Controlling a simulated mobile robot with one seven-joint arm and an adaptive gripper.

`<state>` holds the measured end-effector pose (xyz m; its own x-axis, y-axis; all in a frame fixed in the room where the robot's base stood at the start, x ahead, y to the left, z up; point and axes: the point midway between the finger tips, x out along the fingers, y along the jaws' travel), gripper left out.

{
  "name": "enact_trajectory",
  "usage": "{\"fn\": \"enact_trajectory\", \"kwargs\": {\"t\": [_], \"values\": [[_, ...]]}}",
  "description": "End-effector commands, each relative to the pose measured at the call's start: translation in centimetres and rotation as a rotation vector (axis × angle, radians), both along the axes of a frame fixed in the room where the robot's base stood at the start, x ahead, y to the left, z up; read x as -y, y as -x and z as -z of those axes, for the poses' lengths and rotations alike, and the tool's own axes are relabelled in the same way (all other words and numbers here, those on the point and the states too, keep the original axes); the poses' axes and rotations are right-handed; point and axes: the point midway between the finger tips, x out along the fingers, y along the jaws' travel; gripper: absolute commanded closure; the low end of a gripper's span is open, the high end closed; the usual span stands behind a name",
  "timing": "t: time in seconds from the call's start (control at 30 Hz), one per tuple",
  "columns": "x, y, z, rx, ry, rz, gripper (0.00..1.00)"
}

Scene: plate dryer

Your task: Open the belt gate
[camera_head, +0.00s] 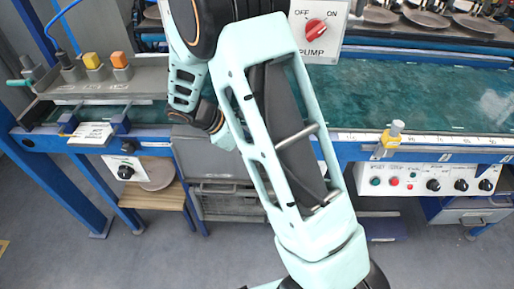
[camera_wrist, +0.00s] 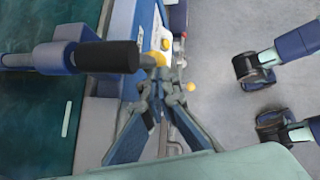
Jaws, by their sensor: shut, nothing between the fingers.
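My gripper (camera_wrist: 155,65) shows in the wrist view with its two blue-padded fingers drawn together at the tips and nothing held. The tips appear close to the end of a black cylindrical grip (camera_wrist: 105,56) on a blue bar (camera_wrist: 42,57); contact is unclear. This may be the belt gate's handle, but I cannot be sure. In the head view my arm covers the middle of the machine, and the fingers cannot be made out. The green belt (camera_head: 420,95) runs across the machine, and it also shows at the left of the wrist view (camera_wrist: 35,125).
The machine's blue front rail (camera_head: 440,152) carries a white control panel (camera_head: 430,181) at right. A yellow-and-grey fitting (camera_head: 390,139) stands on the rail. A red pump switch (camera_head: 315,29) is at the back. A small wooden shelf (camera_head: 150,197) is at left. Grey floor lies in front.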

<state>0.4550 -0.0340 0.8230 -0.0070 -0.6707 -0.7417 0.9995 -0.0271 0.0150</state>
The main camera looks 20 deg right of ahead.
Motion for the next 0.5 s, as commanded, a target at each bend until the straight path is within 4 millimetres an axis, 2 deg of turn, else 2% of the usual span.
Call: {"fn": "enact_trajectory", "kwargs": {"t": [0.5], "values": [[3.0,1.0,-0.6,-0.155,0.476,-0.001,1.0]]}}
